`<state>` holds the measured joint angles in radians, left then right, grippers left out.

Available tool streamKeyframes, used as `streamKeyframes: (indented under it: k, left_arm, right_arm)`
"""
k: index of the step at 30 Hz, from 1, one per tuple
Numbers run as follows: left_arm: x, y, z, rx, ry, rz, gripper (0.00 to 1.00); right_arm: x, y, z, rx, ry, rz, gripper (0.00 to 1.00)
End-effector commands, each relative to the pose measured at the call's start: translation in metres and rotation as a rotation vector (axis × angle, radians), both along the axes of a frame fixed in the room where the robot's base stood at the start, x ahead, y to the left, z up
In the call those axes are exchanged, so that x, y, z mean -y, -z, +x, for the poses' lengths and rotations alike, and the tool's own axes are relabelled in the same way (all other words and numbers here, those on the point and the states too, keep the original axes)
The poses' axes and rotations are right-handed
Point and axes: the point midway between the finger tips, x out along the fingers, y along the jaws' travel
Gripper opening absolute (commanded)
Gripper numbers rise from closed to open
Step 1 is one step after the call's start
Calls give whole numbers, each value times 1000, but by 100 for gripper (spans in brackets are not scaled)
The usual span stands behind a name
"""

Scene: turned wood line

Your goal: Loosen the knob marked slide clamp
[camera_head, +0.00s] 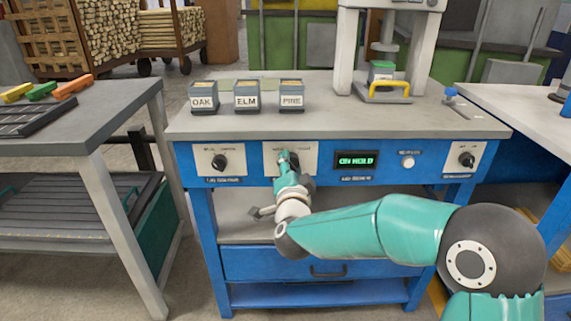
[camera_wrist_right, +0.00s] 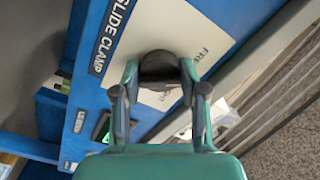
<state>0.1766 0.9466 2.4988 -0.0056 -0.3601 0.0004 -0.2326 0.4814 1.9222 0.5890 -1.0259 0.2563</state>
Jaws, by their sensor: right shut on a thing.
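The slide clamp knob (camera_wrist_right: 160,66) is dark and round, on a white plate (camera_wrist_right: 185,35) of the blue panel. The label SLIDE CLAMP (camera_wrist_right: 112,32) reads beside that plate in the right wrist view. My right gripper (camera_wrist_right: 160,84) is shut on the knob, one finger on each side of it. In the head view my right gripper (camera_head: 289,166) reaches up to the panel's middle-left plate (camera_head: 308,157) and hides most of the knob. My left gripper is not in view.
Other dark knobs sit on the panel at the left (camera_head: 219,162) and right (camera_head: 467,160). A green-lettered display (camera_head: 356,160) and a white button (camera_head: 407,162) lie between. OAK (camera_head: 203,101), ELM (camera_head: 246,101) and PINE (camera_head: 291,101) bins stand on the bench above.

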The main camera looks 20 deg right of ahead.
Motion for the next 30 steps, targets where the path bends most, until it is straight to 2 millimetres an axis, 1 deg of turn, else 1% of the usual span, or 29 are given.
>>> streamKeyframes:
  k: [1, 6, 12, 27, 28, 30]
  left_arm:
    - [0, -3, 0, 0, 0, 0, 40]
    - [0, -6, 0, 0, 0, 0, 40]
    - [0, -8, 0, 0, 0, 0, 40]
    - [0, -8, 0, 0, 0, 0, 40]
    - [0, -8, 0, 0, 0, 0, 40]
    - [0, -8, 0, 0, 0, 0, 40]
  right_arm:
    - [0, 3, 0, -20, -2, -31, 8]
    - [0, 3, 0, -45, -2, -122, 8]
    - [0, 4, 0, -61, -2, -182, 8]
    - [0, 3, 0, -65, -1, -202, 8]
    - [0, 3, 0, -65, -1, -202, 46]
    - [0, 3, 0, -65, 0, -201, 57]
